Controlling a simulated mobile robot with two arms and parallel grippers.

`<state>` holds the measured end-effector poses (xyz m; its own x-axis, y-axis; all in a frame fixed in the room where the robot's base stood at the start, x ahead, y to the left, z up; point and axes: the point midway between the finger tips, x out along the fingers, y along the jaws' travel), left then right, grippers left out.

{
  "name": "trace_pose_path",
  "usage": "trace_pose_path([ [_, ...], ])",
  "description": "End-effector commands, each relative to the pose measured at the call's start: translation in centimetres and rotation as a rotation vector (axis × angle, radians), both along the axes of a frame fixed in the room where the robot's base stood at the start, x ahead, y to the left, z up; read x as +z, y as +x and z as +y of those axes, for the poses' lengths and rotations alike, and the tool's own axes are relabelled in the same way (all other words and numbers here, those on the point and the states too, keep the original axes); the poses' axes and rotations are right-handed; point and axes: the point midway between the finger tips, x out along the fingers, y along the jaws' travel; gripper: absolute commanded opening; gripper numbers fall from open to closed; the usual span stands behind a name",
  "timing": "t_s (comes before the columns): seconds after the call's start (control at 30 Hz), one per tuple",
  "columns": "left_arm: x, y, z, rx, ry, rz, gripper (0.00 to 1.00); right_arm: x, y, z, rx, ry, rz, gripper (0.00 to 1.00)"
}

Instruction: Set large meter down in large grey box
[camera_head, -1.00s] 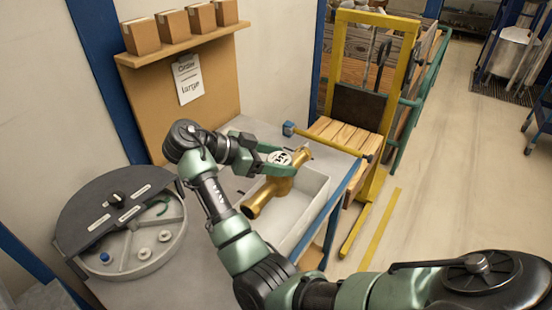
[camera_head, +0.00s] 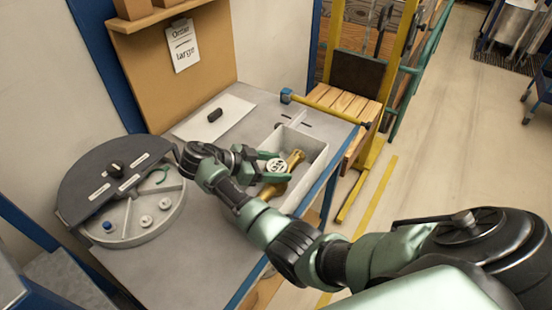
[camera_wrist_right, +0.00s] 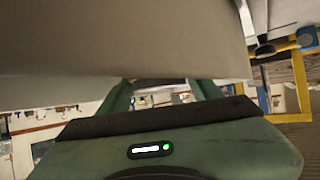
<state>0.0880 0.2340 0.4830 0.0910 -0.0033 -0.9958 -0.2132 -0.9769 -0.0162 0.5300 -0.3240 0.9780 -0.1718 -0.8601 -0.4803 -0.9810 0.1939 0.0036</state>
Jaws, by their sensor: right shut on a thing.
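The large meter (camera_head: 294,159) is a brass pipe body with a round pale dial. It lies between the walls of the large grey box (camera_head: 310,143), whose near left part is hidden by my arm. My right gripper (camera_head: 281,167) is shut on the meter around its dial. I cannot tell whether the meter touches the box floor. In the right wrist view, a blurred grey surface fills the top and the meter cannot be made out. My left gripper is not in view.
A round grey tray (camera_head: 150,226) with a half lid and small fittings stands left. A white board (camera_head: 212,118) with a dark block lies behind. A yellow bar (camera_head: 318,107) with a blue end is behind the box. A wooden-decked yellow frame (camera_head: 345,103) stands right.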

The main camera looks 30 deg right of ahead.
Motion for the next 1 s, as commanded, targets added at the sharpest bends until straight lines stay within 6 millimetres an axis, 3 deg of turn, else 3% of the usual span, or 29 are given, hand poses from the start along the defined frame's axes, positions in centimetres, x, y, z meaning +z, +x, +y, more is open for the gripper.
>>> trace_pose_path([
  [0.43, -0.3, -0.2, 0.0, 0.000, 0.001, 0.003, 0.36, -0.6, 0.1, -0.1, -0.002, -0.005, -0.007, 0.00],
  [0.47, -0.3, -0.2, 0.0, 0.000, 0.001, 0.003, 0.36, -0.9, 0.0, 0.0, -0.001, 0.000, 0.000, 0.70],
  [0.5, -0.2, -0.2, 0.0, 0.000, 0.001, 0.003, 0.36, -0.9, 0.0, 0.0, -0.001, 0.000, 0.000, 0.73],
  [0.83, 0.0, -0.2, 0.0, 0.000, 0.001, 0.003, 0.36, -0.6, 0.0, 0.0, -0.002, 0.000, -0.001, 0.73],
  [1.0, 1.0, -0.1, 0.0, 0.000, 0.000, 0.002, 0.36, 0.6, 0.4, 2.0, 0.000, 0.004, -0.001, 0.73],
])
